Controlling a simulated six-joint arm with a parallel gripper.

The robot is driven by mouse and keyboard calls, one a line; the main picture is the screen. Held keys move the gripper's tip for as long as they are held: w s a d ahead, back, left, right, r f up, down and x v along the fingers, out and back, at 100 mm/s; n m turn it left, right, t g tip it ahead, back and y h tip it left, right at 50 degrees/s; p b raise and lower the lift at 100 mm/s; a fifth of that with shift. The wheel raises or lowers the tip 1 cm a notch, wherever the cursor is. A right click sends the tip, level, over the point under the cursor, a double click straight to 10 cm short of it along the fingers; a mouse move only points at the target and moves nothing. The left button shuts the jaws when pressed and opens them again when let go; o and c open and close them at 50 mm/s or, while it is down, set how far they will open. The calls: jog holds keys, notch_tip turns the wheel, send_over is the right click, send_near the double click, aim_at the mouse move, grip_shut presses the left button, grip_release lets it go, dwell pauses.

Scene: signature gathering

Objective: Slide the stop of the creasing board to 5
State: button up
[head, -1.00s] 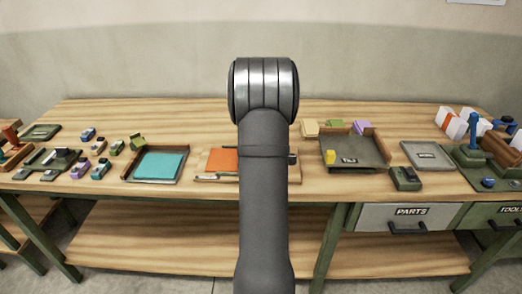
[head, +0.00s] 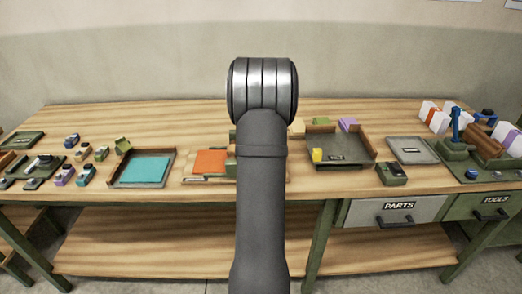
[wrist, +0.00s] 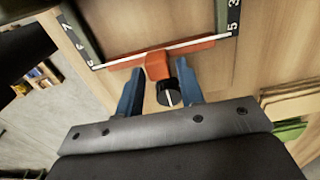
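In the wrist view my gripper (wrist: 158,78) is open, its two blue fingers spread on either side of a black knob (wrist: 168,94) with a white mark. An orange-red stop bar (wrist: 195,45) with a white line crosses the creasing board (wrist: 230,75) between two dark green numbered rails. An orange block (wrist: 157,65) on the bar lies between or just beyond the fingertips; contact cannot be told. The bar's right end is close to the 5 on the right rail. In the head view my arm hides the gripper and most of that area.
In the head view, an orange sheet (head: 210,161) lies left of my arm, and a tray with a teal sheet (head: 145,171) stands farther left. A tray (head: 338,160) with a yellow piece stands right. Stamps and white blocks crowd the far right. The bench's back strip is clear.

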jog(key=shift+o, duration=0.5)
jog(key=shift+a, duration=0.15)
notch_tip(320, 180, up, 18)
jog(key=shift+f, duration=0.25)
jog(key=shift+f, duration=0.15)
notch_tip(320, 180, down, 17)
jog(key=shift+r, duration=0.1)
jog(key=shift+a+f, duration=0.15)
jog(key=shift+f, duration=0.15)
jog(key=shift+a+r, duration=0.1)
jog(key=shift+a, duration=0.3)
